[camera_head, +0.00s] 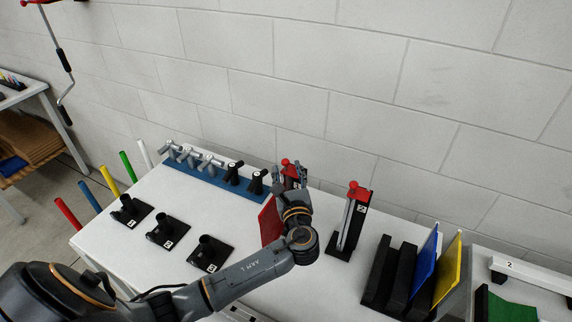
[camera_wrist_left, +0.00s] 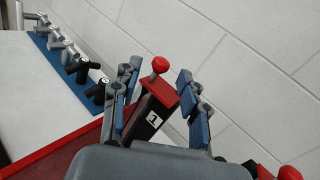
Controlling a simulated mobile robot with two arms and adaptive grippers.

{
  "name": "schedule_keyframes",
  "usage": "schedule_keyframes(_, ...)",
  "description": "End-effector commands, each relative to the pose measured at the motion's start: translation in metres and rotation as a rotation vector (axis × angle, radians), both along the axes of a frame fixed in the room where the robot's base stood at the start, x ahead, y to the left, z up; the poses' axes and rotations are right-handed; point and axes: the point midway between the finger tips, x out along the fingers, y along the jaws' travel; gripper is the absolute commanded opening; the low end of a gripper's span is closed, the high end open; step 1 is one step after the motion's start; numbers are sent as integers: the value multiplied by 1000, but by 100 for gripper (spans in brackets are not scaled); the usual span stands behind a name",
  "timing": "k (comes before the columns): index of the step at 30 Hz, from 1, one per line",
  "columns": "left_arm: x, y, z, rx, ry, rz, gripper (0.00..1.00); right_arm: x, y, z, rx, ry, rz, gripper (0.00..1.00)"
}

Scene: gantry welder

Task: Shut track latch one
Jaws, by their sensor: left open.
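Track latch one is a dark post with a red top, a red ball knob and a "1" label; it shows in the left wrist view (camera_wrist_left: 153,112). Its red knob (camera_wrist_left: 160,64) stands up between the fingers of my left gripper (camera_wrist_left: 160,82). The gripper is open, with one blue-padded finger on each side of the post. I cannot tell whether either finger touches it. In the head view my left gripper (camera_head: 292,180) is over the back of the white table and hides most of the latch; red knobs (camera_head: 285,162) show there. My right gripper is not in view.
A similar post labelled "2" (camera_head: 350,222) stands to the right. A red panel (camera_head: 270,222) is beside my wrist. A blue rack with handles (camera_head: 215,180), numbered black stands (camera_head: 165,230), and black blocks with blue and yellow plates (camera_head: 405,275) share the table. A block wall is behind.

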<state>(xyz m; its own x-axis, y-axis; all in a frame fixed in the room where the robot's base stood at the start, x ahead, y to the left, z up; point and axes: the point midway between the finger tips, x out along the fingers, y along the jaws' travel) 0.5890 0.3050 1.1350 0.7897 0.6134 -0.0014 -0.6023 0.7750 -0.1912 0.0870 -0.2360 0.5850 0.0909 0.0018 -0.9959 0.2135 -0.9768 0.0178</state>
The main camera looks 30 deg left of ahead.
Motion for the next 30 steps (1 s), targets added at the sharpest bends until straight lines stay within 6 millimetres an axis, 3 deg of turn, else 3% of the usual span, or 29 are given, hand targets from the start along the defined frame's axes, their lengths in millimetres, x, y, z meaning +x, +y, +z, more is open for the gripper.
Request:
schedule_keyframes(6,-38,-30,-1,-3,2,-2,44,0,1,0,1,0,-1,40)
schedule_keyframes(12,-59,-46,-1,-1,2,1,44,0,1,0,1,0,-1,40)
schedule_keyframes(30,-65,-51,0,0,2,1,44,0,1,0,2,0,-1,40)
